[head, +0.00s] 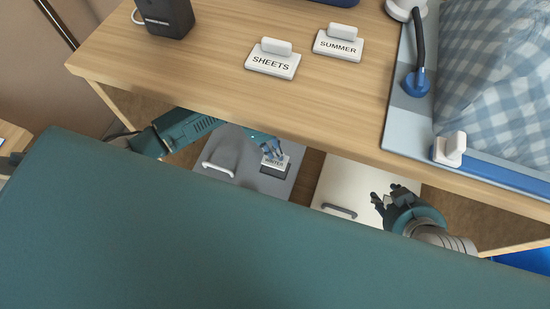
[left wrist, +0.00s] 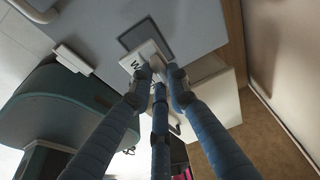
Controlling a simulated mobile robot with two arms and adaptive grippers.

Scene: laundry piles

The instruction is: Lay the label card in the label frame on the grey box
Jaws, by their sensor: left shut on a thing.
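The white label card (head: 283,160) reads WINTER and is held in my left gripper (head: 272,152). The left wrist view shows the three blue fingers (left wrist: 160,78) closed on the card (left wrist: 137,60). The card is over or beside the dark label frame (head: 274,171), overlapping its far part in the head view; I cannot tell whether they touch. The frame (left wrist: 138,33) is on the grey box (head: 222,153), below the table edge. My right gripper (head: 387,203) is open and empty, beside the white box.
A white box (head: 350,185) with a grey handle stands right of the grey box. The wooden table (head: 200,75) holds a SHEETS card (head: 272,62), a SUMMER card (head: 338,46) and a blue checked cloth bundle (head: 495,85). The grey box has a handle (head: 216,169).

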